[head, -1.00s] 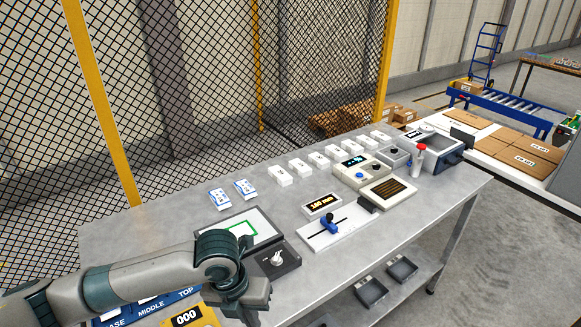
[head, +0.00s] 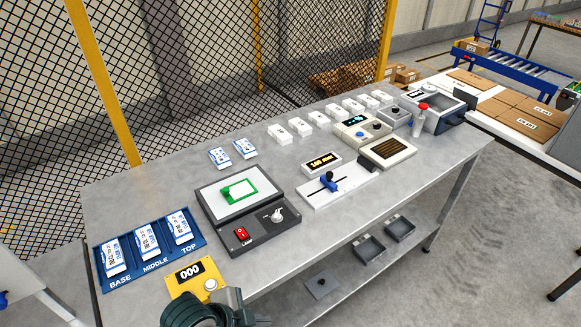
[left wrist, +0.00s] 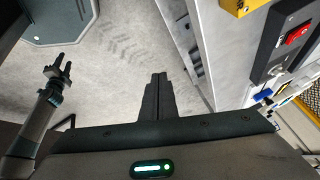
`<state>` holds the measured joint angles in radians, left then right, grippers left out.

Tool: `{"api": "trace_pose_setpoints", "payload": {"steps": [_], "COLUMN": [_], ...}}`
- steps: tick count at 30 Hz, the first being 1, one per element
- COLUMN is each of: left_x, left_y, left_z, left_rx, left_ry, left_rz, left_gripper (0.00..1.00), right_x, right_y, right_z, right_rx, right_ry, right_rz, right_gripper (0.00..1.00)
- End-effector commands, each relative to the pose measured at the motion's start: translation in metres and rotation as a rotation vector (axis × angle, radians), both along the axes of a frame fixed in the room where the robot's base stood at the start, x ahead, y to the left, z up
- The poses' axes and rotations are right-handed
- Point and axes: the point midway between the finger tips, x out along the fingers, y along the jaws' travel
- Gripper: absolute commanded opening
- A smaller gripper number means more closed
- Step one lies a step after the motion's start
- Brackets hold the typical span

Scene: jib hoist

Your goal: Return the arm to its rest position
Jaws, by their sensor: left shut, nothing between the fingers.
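My left arm (head: 200,310) shows at the bottom edge of the head view, in front of the bench; its fingertips cannot be made out there. In the left wrist view my left gripper (left wrist: 155,98) is shut and empty, with grey floor behind its fingers. The bench side with the red switch (left wrist: 298,34) lies to the right of the fingers, apart from them. My right gripper (left wrist: 58,72) shows at the left of the wrist view, its fingers apart and empty. It is not in the head view.
The bench (head: 330,235) holds a blue tray (head: 196,226) with three labelled blocks, a yellow counter (head: 180,282) reading 000, a grey unit (head: 262,226) with screen, red switch and knob, and a slider panel (head: 345,180). A mesh fence (head: 210,75) stands behind.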

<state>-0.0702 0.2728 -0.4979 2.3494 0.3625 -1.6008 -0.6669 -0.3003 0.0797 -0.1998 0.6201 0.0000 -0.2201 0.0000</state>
Motion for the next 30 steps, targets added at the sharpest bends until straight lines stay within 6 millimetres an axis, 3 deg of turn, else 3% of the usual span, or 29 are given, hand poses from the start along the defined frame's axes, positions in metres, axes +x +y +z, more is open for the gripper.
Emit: {"api": "trace_pose_setpoints", "payload": {"steps": [6,15,24,30], "left_x": [-0.040,-0.088,-0.130,-0.121], "left_y": [0.055,0.116,0.160,0.159], "left_z": [-0.029,-0.050,-0.060,-0.102], "left_rx": [-0.052,-0.051,-0.027,-0.019], "left_ry": [0.153,0.253,0.297,0.308], "left_rz": [0.470,0.882,1.152,1.158], "left_gripper": [0.00,0.00,0.00,0.00], "right_x": [0.000,0.000,0.000,0.000], "right_y": [0.000,0.000,0.000,0.000], "right_z": [0.000,0.000,0.000,-0.008], "right_rx": [0.000,0.000,0.000,0.000], "right_ry": [0.000,0.000,0.000,0.000], "right_rz": [0.000,0.000,0.000,0.000], "right_gripper": [0.38,0.38,0.38,0.38]}}
